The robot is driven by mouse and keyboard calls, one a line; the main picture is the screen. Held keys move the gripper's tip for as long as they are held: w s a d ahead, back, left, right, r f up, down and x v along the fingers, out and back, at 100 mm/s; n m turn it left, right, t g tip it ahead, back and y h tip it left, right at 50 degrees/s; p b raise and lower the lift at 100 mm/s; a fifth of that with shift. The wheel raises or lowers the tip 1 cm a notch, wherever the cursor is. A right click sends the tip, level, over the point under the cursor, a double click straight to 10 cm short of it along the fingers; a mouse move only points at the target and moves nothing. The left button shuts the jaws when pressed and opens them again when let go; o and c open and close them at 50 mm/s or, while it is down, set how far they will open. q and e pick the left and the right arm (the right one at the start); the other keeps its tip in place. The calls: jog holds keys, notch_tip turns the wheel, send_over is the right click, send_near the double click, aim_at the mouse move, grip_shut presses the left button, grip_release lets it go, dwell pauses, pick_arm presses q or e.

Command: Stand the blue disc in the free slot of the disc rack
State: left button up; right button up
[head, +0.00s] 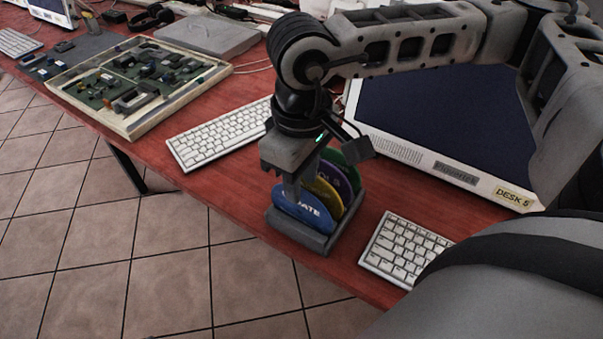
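The blue disc (308,211), with white lettering partly covered, stands on edge in the front of the grey disc rack (316,241). A yellow disc (325,193), a purple disc (338,181) and a green disc (348,171) stand behind it in the rack. My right gripper (291,190) points down from above, with its fingers at the upper left part of the blue disc. The fingers overlap the disc in the picture, and I cannot tell whether they grip it. The disc's upper left part is hidden behind them. My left gripper is not in view.
A white keyboard (222,134) lies left of the rack and another (403,248) lies to its right. A monitor (440,110) lies behind the rack. A tray of electronic parts (140,82) is farther left. The red desk's (255,216) front edge runs close to the rack.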

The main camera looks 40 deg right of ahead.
notch_tip(320, 180, up, 16)
jog(key=shift+p, duration=0.3)
dwell(0.4)
jog(key=shift+s+f, duration=0.1)
dwell(0.5)
